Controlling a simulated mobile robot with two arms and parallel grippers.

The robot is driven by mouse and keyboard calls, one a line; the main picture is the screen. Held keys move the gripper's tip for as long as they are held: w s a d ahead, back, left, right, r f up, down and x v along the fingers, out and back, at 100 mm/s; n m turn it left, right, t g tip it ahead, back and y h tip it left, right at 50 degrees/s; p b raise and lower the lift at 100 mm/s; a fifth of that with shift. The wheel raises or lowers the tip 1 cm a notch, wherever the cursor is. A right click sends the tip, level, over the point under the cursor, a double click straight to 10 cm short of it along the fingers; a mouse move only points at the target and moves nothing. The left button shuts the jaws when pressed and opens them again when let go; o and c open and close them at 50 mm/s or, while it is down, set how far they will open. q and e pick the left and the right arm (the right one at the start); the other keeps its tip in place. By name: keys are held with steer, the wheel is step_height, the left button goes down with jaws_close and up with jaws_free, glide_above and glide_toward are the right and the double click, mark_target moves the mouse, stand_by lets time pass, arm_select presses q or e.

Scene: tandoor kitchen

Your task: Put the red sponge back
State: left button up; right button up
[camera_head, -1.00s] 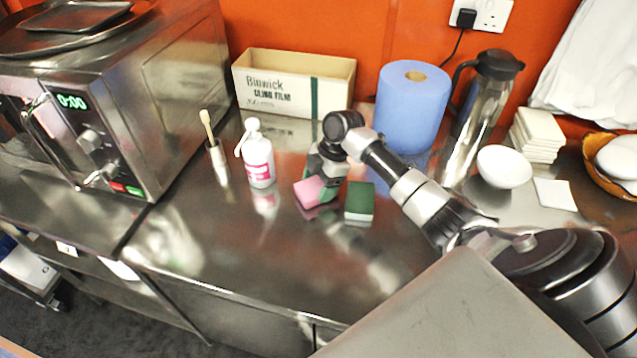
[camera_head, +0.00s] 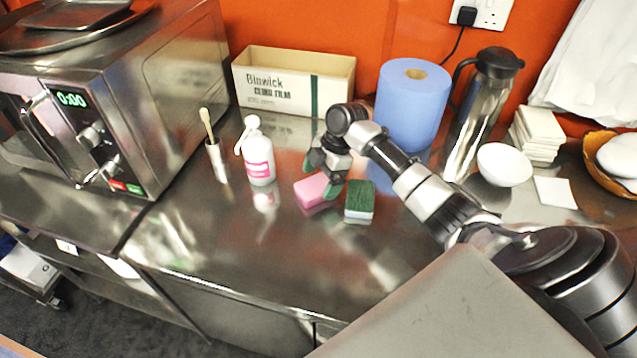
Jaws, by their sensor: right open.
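The red sponge (camera_head: 311,190), which looks pink, lies on the steel counter in the middle of the head view. My right gripper (camera_head: 321,177) is open just behind and to the right of it. One greenish fingertip is at the sponge's right end, and the other is farther back. The sponge is not visibly held; I cannot tell whether a finger touches it. A sponge with a dark green top (camera_head: 360,198) and a pale lower layer lies a little to the right. My left gripper is not in view.
The counter's front part is clear.

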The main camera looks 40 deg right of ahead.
steer(key=b+v, duration=0.1)
steer(key=v, duration=0.9)
steer(key=shift+r, duration=0.2)
steer(key=shift+d, duration=0.1)
